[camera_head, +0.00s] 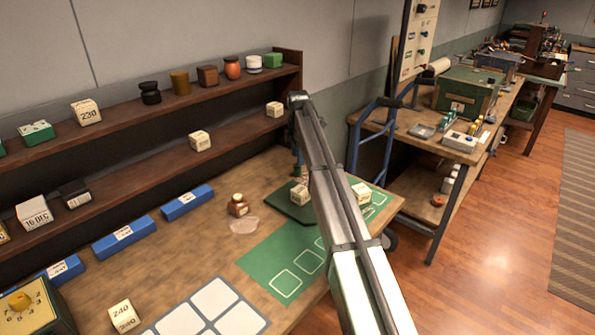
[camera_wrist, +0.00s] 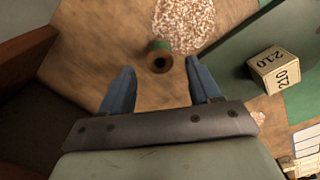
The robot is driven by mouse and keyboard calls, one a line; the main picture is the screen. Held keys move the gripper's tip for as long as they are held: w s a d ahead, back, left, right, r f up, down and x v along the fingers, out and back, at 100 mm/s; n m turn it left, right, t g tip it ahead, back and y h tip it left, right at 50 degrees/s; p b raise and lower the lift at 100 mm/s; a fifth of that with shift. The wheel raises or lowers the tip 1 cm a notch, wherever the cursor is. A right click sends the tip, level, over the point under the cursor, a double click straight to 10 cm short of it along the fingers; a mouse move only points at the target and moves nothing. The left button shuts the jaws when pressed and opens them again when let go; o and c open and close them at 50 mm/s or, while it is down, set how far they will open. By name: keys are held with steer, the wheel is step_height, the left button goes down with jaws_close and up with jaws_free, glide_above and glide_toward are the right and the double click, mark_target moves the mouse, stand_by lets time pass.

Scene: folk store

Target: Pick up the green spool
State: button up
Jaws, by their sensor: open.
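The green spool (camera_wrist: 159,46) stands on the wooden bench top in the wrist view, seen nearly end-on, with a brown end and a dark hole facing me. A green band shows at its far side. My gripper (camera_wrist: 162,76) is open, with its two blue fingers apart and nothing between them. The spool appears just beyond the fingertips, roughly centred between them. I cannot tell the height gap. In the head view my arm runs across the bench, and I cannot make out the spool there.
A cube marked 210 (camera_wrist: 275,68) sits on a green board right of my fingers. A speckled round patch (camera_wrist: 185,22) lies beyond the spool. A brown shelf (camera_head: 170,152) with several items lines the wall. A small brown jar (camera_head: 238,205) stands on the bench.

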mark_target(297, 170)
step_height(297, 170, down, 5)
steer(key=c, duration=1)
steer(key=shift+o, duration=0.2)
